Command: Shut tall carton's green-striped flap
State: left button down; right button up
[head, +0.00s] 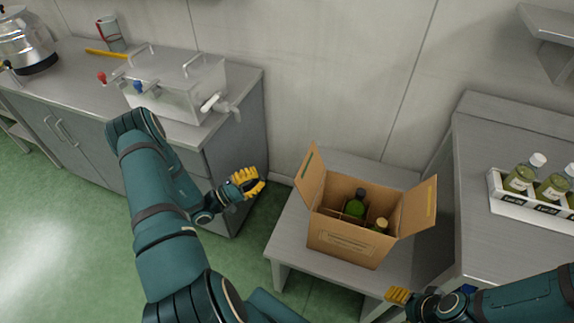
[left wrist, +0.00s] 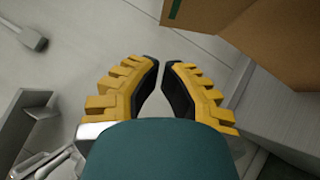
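The tall carton (head: 345,238) stands open on a low grey table, with dark bottles showing inside. Its green-striped flap (head: 312,180) stands up and leans outward on the left side; its green stripe edge also shows at the top of the left wrist view (left wrist: 205,14). A second flap with a yellow stripe (head: 418,208) stands out on the right. My left gripper (head: 247,182) is left of the green-striped flap and apart from it; its fingertips nearly meet with nothing between them. My right gripper (head: 397,296) is at the lower right, in front of the carton; its finger gap is unclear.
The low table (head: 290,240) has bare room left of the carton. A steel counter with a metal tank (head: 175,85) stands at the left. A higher grey bench at the right holds a white crate (head: 530,207) of bottles. A wall is behind.

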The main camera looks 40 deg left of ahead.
aim_at(311, 175)
pick_arm(q)
jog(key=w+d+r+p, duration=0.1)
jog(key=w+d+r, duration=0.3)
jog(key=w+d, duration=0.4)
jog(key=shift+w+r, duration=0.2)
jog(key=shift+w, duration=0.1)
jog(key=shift+d+r, duration=0.1)
jog(key=shift+w+d+r+m+g+p, duration=0.1)
jog(key=shift+d+r+m+g+p, duration=0.1)
jog(key=shift+d+m+g+p, duration=0.15)
